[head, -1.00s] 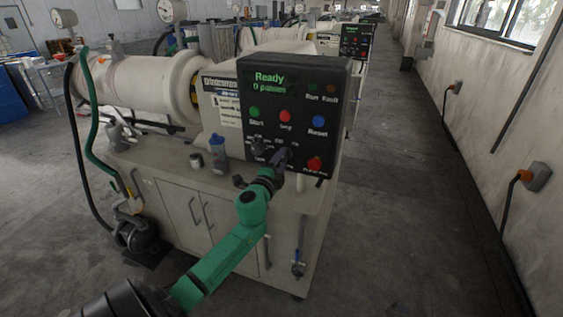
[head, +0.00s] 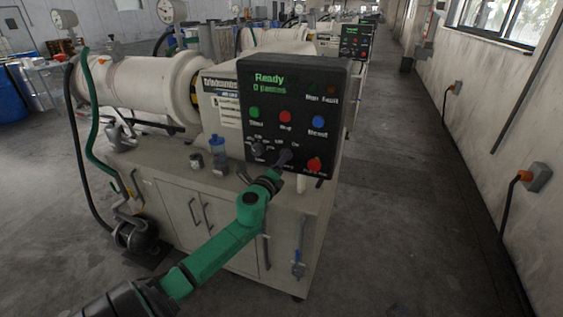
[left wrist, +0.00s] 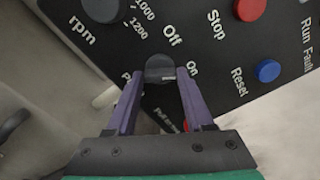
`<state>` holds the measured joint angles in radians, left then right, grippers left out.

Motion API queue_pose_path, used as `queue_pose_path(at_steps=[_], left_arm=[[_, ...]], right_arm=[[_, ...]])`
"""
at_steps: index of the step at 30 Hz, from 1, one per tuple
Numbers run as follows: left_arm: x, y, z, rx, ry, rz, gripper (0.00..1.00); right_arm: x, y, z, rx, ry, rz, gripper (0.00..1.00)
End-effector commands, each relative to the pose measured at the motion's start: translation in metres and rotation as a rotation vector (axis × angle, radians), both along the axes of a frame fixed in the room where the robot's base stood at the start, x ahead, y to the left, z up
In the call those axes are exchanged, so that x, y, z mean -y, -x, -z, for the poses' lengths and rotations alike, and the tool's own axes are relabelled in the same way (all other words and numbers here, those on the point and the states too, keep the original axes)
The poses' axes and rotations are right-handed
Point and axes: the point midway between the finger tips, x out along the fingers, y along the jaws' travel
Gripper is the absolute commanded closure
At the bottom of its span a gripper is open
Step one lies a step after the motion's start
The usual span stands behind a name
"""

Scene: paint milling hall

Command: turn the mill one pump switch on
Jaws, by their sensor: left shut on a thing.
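The mill's black control panel (head: 330,100) faces me in the head view, with a green "Ready" and "0 passes" display. The pump switch is a dark round knob (left wrist: 160,66) low on the panel in the left wrist view, with "Off" and "On" printed beside it. My left gripper (head: 284,157) is at the panel's lower middle; in the left wrist view its purple fingers (left wrist: 157,82) are shut on this knob, one on each side. A pale mark shows on the knob's edge towards "On"; its exact setting is hard to tell. My right gripper is out of view.
The rpm knob (head: 258,148) is just left of the pump switch. Green, red and blue buttons sit above, and a red stop button (head: 314,164) to the lower right. A blue-capped jar (head: 218,155) stands on the cabinet top. The aisle to the right is clear.

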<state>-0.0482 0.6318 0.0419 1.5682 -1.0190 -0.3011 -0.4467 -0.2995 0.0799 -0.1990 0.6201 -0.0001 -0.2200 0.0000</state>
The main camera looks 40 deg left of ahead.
Motion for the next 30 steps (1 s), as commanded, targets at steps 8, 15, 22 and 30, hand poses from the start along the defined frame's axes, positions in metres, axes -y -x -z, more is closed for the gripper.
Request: queue_pose_path(at_steps=[8,15,22,30], left_arm=[[0.000,0.000,0.000,-0.004,-0.009,-0.001,1.00],[0.000,0.000,0.000,-0.003,-0.008,-0.001,0.18],[0.000,0.000,0.000,-0.002,-0.008,-0.001,0.18],[0.008,0.023,0.002,-0.005,-0.007,0.002,0.18]], right_arm=[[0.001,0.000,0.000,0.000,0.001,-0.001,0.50],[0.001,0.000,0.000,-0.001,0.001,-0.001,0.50],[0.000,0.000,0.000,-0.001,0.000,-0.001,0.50],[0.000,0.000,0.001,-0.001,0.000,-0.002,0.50]])
